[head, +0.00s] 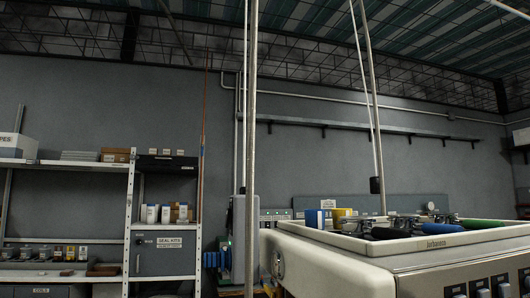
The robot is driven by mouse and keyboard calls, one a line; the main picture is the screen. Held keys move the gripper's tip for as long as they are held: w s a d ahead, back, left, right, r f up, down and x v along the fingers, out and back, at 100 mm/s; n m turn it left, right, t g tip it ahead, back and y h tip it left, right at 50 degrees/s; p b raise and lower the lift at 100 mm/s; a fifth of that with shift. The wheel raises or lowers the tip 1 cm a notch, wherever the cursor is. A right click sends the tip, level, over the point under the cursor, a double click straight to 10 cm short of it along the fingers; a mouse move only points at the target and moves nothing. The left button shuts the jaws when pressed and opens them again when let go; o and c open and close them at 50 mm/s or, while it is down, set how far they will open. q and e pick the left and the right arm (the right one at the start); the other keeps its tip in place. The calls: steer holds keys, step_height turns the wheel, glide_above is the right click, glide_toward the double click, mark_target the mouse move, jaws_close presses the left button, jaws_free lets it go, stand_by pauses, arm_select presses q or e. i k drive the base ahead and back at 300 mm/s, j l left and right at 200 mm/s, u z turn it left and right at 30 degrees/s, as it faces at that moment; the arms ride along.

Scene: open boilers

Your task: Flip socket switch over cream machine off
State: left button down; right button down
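A cream machine (340,265) with rounded corners fills the lower right of the head view. A dark box (375,185) hangs on a thin pole above the machine. Neither of my grippers is in view.
White shelving (130,215) with boxes and a grey seal-kit cabinet (162,253) stands at the left. A grey-green machine (238,245) stands left of the cream one. Thin vertical poles (251,120) cross the view. A long wall shelf (350,126) runs above.

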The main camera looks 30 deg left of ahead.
mark_target(227, 221)
steer(key=j+u, duration=0.1)
steer(key=u, duration=1.2)
